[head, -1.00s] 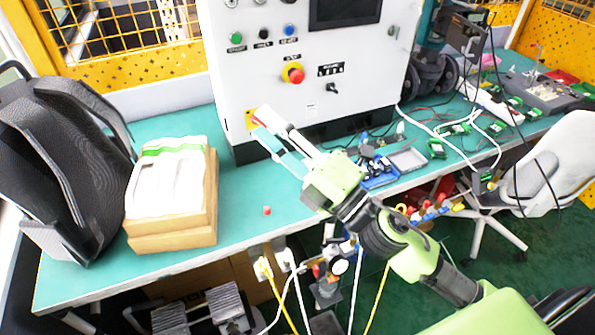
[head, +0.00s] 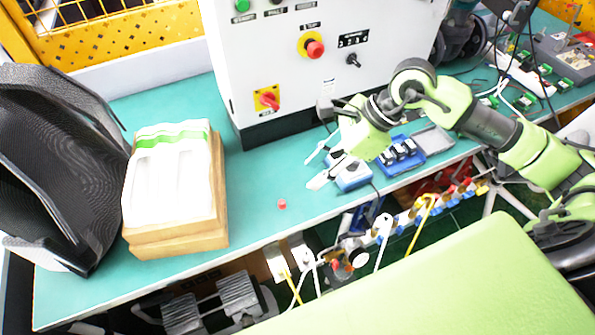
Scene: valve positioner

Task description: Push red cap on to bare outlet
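The small red cap (head: 282,204) stands on the green table near its front edge, clear of everything. My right gripper (head: 312,168) is to the right of the cap and a little farther back. Its two pale fingers are apart with nothing between them, and they point left. The valve assembly with a round gauge (head: 358,258) is below the table's front edge, with hoses around it. I cannot make out which of its outlets is bare. My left gripper is out of view.
A white control cabinet (head: 270,60) is behind. A blue device (head: 352,176) and a blue tray (head: 402,158) lie by my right gripper. The table around the cap is clear.

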